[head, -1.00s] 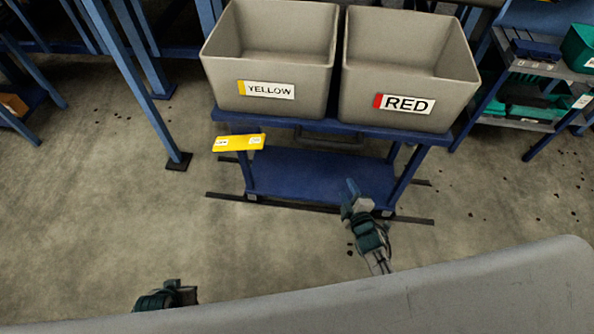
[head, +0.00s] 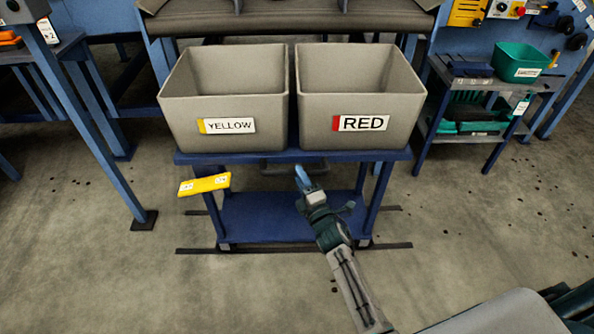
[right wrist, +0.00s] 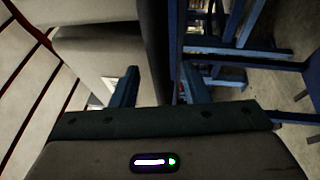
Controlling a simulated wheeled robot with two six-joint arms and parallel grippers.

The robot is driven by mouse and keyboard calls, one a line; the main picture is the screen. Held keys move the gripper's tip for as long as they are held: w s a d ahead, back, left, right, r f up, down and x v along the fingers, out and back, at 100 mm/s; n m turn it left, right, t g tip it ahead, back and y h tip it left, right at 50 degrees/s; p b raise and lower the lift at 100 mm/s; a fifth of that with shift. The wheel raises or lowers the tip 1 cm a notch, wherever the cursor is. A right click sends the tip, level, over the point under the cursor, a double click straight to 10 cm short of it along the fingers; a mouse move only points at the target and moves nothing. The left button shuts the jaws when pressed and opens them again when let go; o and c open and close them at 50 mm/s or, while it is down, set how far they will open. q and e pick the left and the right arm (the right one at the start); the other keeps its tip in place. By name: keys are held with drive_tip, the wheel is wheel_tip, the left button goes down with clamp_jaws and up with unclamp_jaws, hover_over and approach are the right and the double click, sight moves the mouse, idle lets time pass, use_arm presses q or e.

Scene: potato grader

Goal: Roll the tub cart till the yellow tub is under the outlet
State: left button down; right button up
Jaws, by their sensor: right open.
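The tub cart is blue, with a top deck (head: 390,155) and a lower shelf (head: 265,222). A grey tub labelled YELLOW (head: 185,138) sits on the deck's left, and a grey tub labelled RED (head: 400,140) on its right. A dark handle bar (head: 278,169) shows below the deck's front edge. My right gripper (head: 303,178) is just in front of it, below the RED tub; touching cannot be told. In the right wrist view its fingers (right wrist: 160,88) are apart, with a dark band beyond them. My left gripper is out of view. No outlet is clearly identifiable.
A yellow labelled plate (head: 205,184) juts from the cart's left front. Dark floor rails (head: 390,246) run beneath the cart. A blue post (head: 105,165) stands left. A shelf stand with a green bin (head: 518,62) stands right. Grey machinery (head: 300,22) spans behind the tubs.

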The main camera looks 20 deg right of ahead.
drive_tip(key=shift+x, duration=1.45)
clamp_jaws()
